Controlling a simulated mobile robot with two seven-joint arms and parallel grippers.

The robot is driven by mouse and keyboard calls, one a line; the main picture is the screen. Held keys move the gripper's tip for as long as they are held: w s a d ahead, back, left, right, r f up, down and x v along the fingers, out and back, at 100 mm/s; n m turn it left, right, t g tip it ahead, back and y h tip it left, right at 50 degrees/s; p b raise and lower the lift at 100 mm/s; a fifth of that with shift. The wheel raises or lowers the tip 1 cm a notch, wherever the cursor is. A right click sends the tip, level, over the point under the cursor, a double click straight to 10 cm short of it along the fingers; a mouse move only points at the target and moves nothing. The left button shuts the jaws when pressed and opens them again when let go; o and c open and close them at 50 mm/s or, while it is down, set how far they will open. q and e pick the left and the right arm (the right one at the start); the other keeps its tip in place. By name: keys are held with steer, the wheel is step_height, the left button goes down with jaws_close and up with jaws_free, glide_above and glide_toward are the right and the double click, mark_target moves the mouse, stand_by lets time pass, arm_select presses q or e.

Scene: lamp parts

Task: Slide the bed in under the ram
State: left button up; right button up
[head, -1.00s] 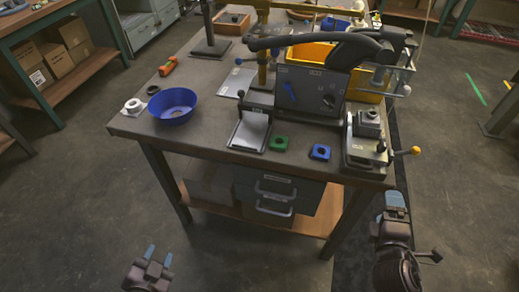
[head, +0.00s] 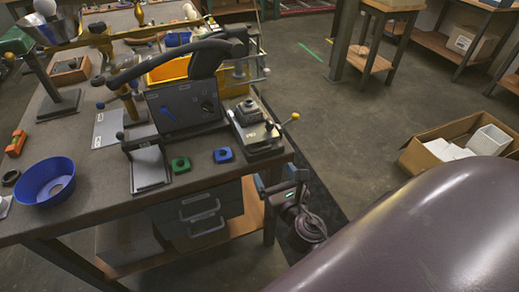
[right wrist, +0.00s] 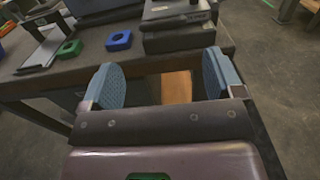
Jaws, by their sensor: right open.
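A grey metal fixture (head: 256,130) that looks like the bed sits at the table's right front corner. It carries a small dark block (head: 247,112) and a lever with a yellow knob (head: 294,116). It also shows at the top of the right wrist view (right wrist: 180,22). Dark curved arms (head: 175,62) rise behind a grey panel (head: 185,105) left of it; I cannot tell which part is the ram. My right gripper (head: 279,180) is open and empty, below and in front of the fixture; its blue pads stand apart in the right wrist view (right wrist: 163,84). My left gripper is out of view.
A green block (head: 180,165) and a blue block (head: 223,155) lie on the table's front edge. A blue bowl (head: 45,182) is at left. A yellow bin (head: 168,70) stands behind the panel. An open cardboard box (head: 455,140) is on the floor at right.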

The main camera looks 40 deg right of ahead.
mark_target(255, 141)
steer(key=p+x, duration=0.1)
steer(key=x, duration=0.9)
steer(key=shift+d+p, duration=0.15)
steer(key=shift+p, duration=0.15)
steer(key=c, duration=1)
steer(key=shift+x, duration=2.15)
steer(key=o, duration=1)
